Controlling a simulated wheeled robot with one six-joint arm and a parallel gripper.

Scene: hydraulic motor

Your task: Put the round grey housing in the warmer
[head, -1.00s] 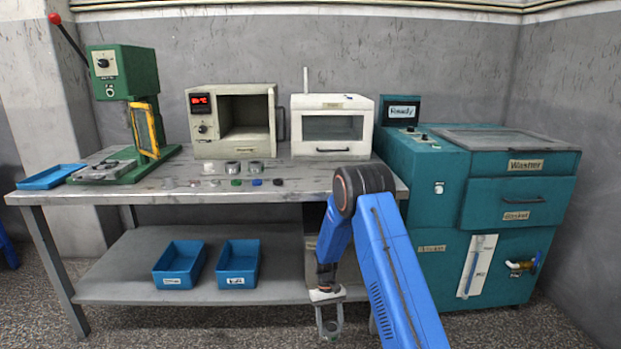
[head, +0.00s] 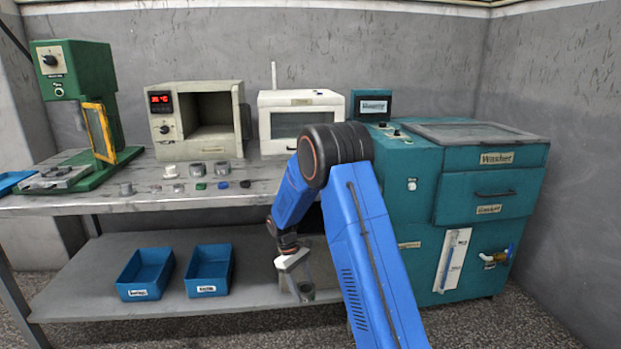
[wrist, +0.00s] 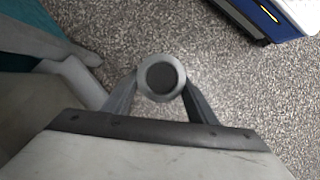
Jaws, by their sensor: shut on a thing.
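My gripper (head: 301,286) hangs low in front of the bench, pointing down. In the wrist view its two fingers (wrist: 161,88) are shut on a round grey housing (wrist: 141,73), a ring with a dark centre, above the speckled floor. The held housing shows only small in the head view (head: 306,294). A beige oven-like box with a red temperature display (head: 165,128), which looks like the warmer, stands on the bench up and left of my gripper. Its chamber is open and looks empty, and its door stands swung out on the right.
On the bench (head: 100,204), several small grey, green, blue and dark parts lie before the beige box. A white windowed box (head: 300,98) stands right of it, then the teal washer (head: 455,225). A green press (head: 80,100) is at left. Two blue bins (head: 146,272) sit on the lower shelf.

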